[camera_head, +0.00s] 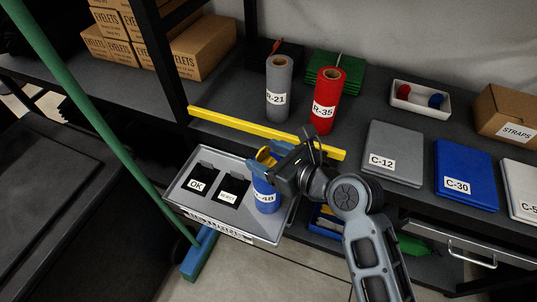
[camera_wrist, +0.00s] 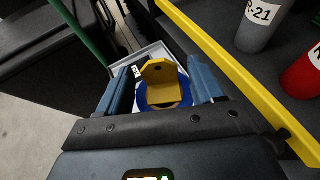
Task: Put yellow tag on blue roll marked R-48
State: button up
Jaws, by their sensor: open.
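The blue roll (camera_head: 265,197) stands upright at the right end of a grey tray (camera_head: 186,165); its label is partly covered and reads "-48". The yellow tag (camera_head: 264,156) is at the roll's top, partly hidden by my gripper (camera_head: 268,160). In the wrist view, the yellow tag (camera_wrist: 160,80) has an upright plate with a hole and seems to rest on the blue roll's top (camera_wrist: 181,97). My gripper (camera_wrist: 161,85) is open, with one blue finger on each side of the tag and visible gaps between.
A yellow rail (camera_head: 235,124) runs along the shelf edge behind the tray. The grey roll R-21 (camera_head: 279,88) and red roll R-35 (camera_head: 325,100) stand beyond it. Black cards (camera_head: 233,192) lie in the tray's left part. A green pole (camera_head: 93,115) slants at left.

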jog(key=v, duration=1.2)
jog(key=shift+r, duration=0.1)
jog(key=s+d+f+n+t+h, duration=0.2)
jog(key=s+d+f+n+h, duration=0.15)
jog(key=s+d+n, duration=0.35)
jog(key=s+d+f+n+t+h, duration=0.2)
jog(key=s+d+n+h, duration=0.2)
jog(key=s, duration=0.6)
jog(key=s+d+r+n+t+h, duration=0.1)
jog(key=s+d+r+n+h, duration=0.1)
jog(key=s+r+n, duration=0.7)
jog(key=shift+s+d+r+n+t, duration=0.35)
jog(key=shift+s+d+n, duration=0.35)
jog(key=shift+s+n, duration=1.9)
jog(key=shift+w+f+n+h, duration=0.1)
jog(key=shift+w+n+h, duration=0.15)
jog(key=shift+w+n, duration=0.4)
jog(key=shift+c, duration=0.2)
